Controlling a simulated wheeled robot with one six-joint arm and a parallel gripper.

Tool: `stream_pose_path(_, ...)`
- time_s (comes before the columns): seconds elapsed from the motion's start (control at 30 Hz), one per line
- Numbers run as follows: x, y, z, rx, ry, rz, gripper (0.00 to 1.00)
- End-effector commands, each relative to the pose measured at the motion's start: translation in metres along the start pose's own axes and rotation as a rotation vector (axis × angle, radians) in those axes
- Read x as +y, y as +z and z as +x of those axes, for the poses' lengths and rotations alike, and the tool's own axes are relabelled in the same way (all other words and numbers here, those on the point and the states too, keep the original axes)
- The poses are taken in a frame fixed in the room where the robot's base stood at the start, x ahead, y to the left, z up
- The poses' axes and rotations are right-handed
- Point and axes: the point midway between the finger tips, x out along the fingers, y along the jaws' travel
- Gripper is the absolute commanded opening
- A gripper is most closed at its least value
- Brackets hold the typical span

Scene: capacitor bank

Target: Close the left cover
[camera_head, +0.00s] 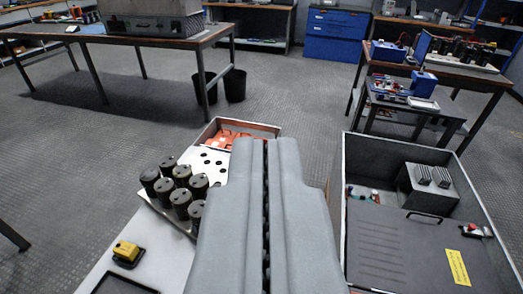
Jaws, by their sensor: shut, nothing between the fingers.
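My gripper (266,150) fills the lower middle of the view, its two long grey fingers side by side and shut, with nothing between them. To its right is an open-topped grey box (345,165). Inside the box a flat grey ridged cover (385,250) with a black handle and a yellow label lies over the near part. The far part of the box is uncovered. My fingers hide the area left of the box, and I cannot tell which cover is the left one.
Several black capacitors (181,203) stand on a white panel left of my gripper. Orange parts (230,138) lie in a tray beyond. A yellow-and-black switch (127,252) sits at lower left. Tables (195,40) and a blue cabinet (337,32) stand farther back, with open floor between.

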Motion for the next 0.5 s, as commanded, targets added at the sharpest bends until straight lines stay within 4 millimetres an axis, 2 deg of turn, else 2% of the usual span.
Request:
stream_pose_path(0.23,0.0,-0.012,0.066,-0.074,0.002,-0.101,0.0)
stream_pose_path(0.5,0.0,-0.016,0.146,-0.152,-0.001,-0.218,0.0)
